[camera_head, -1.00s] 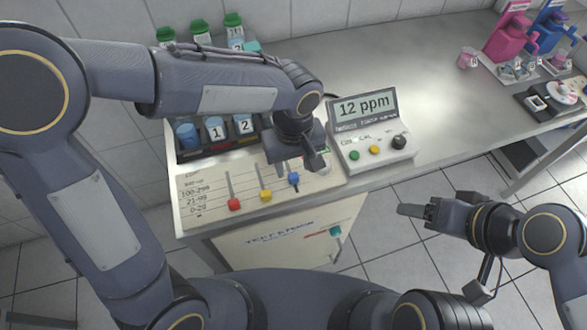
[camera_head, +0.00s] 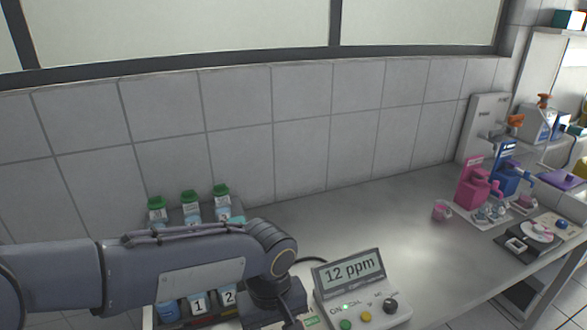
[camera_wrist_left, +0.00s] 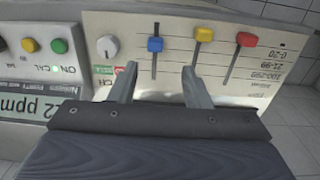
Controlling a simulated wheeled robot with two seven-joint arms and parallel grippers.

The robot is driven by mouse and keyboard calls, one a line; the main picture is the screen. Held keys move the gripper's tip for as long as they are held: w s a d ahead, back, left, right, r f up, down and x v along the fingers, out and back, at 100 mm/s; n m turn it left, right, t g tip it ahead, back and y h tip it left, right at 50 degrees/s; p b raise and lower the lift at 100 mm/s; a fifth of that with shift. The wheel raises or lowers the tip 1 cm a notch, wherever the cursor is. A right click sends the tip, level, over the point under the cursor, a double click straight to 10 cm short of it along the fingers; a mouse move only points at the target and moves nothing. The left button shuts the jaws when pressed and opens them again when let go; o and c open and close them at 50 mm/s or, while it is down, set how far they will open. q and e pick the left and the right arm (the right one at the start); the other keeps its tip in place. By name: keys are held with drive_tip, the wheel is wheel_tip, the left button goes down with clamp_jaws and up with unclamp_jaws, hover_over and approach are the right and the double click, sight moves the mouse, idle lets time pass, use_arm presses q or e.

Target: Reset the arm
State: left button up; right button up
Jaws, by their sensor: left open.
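My left arm comes in from the left in the head view, and its gripper (camera_head: 290,318) hangs at the bottom edge, partly cut off, left of the meter. In the left wrist view my left gripper (camera_wrist_left: 158,84) is open and empty, its two fingers apart over the slider panel (camera_wrist_left: 262,75). The blue slider knob (camera_wrist_left: 155,45) shows just beyond the gap between the fingers. The yellow knob (camera_wrist_left: 204,34) and red knob (camera_wrist_left: 246,39) are to its right. My right gripper is out of view.
The meter (camera_head: 349,285) reads 12 ppm and has a lit green light. Pink and blue dispensers (camera_head: 473,187) stand far right. The middle counter (camera_head: 370,225) is clear.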

use_arm(q)
drive_tip(key=s+a+r+m+t+h, duration=0.1)
drive_tip(key=s+a+t, duration=0.1)
drive_tip(key=s+a, duration=0.4)
drive_tip(key=s+a+m+t+h, duration=0.1)
drive_tip(key=s+a+t+h, duration=0.1)
drive_tip(key=s+a, duration=0.4)
drive_tip(key=a+t, duration=0.1)
drive_tip(key=a, duration=0.3)
drive_tip(key=shift+s+a+r+m+t+h, duration=0.3)
drive_tip(key=shift+a+r, duration=0.05)
drive_tip(key=shift+r, duration=0.05)
